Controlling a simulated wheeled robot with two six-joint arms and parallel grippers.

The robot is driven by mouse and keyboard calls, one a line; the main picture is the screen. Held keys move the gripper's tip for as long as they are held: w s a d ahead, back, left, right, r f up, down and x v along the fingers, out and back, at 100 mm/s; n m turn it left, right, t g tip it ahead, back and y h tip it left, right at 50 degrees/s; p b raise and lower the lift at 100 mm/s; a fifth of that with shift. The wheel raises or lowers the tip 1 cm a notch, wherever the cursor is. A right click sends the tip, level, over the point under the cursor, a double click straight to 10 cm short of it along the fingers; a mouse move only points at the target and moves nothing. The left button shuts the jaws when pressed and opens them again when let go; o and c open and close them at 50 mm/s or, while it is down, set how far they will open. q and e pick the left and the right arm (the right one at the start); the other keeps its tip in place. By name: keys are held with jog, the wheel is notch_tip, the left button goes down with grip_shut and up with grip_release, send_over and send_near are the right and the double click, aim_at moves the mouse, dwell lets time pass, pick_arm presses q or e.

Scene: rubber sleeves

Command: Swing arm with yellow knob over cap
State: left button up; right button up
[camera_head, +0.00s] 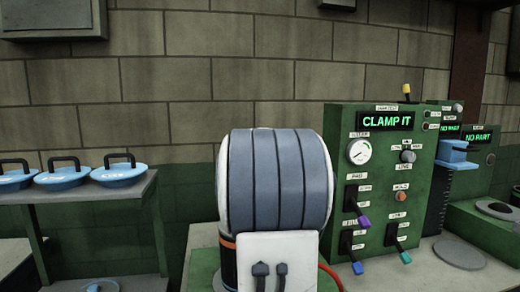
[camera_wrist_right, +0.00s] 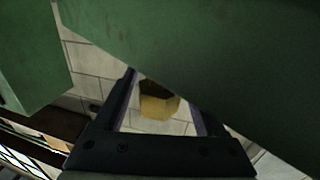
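In the head view a small yellow knob (camera_head: 407,88) stands on a short dark stem at the top of the green panel (camera_head: 338,140), whose display reads CLAMP IT. In the right wrist view my right gripper (camera_wrist_right: 160,108) is open, its two fingers spread apart. A yellow faceted knob (camera_wrist_right: 158,106) with a dark part beside it shows between the fingers, with gaps on both sides. I cannot tell its depth or whether it is the same knob. My right gripper is hidden in the head view. My left gripper is in neither view. I cannot make out the cap.
A large banded round body blocks the middle of the head view. Several blue lidded pans (camera_head: 120,174) stand on the shelf (camera_head: 90,190) at left. The panel carries a purple lever (camera_head: 364,222) and other controls. Green surfaces (camera_wrist_right: 210,50) lie close above the right gripper.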

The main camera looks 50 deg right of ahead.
jog(key=shift+s+a+f, duration=0.1)
jog(key=shift+s+a, duration=0.05)
jog(key=shift+a, duration=0.05)
jog(key=b+v, duration=0.2)
jog(key=v, duration=0.8)
jog(key=shift+b, duration=0.3)
